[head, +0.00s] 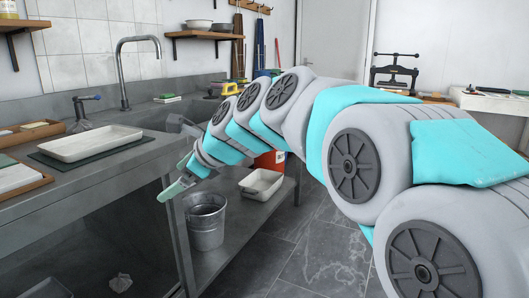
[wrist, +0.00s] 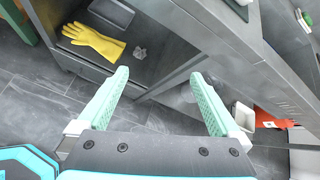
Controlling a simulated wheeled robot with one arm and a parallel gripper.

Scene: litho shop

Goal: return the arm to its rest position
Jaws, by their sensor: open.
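My arm reaches in the head view from the lower right toward the counter at the left. My gripper (head: 178,182) hangs in front of the counter's edge, near a white tray on the worktop. In the wrist view my gripper (wrist: 161,95) has its two green fingers wide apart, with nothing between them. The fingers point toward the open space under the counter (wrist: 172,70).
The grey counter (head: 110,165) carries a white tray (head: 90,143) on a dark mat. A metal bucket (head: 206,222) and another white tray (head: 262,184) stand on the lower shelf. A yellow glove (wrist: 94,41) lies under the counter. The tiled floor (head: 322,250) is clear.

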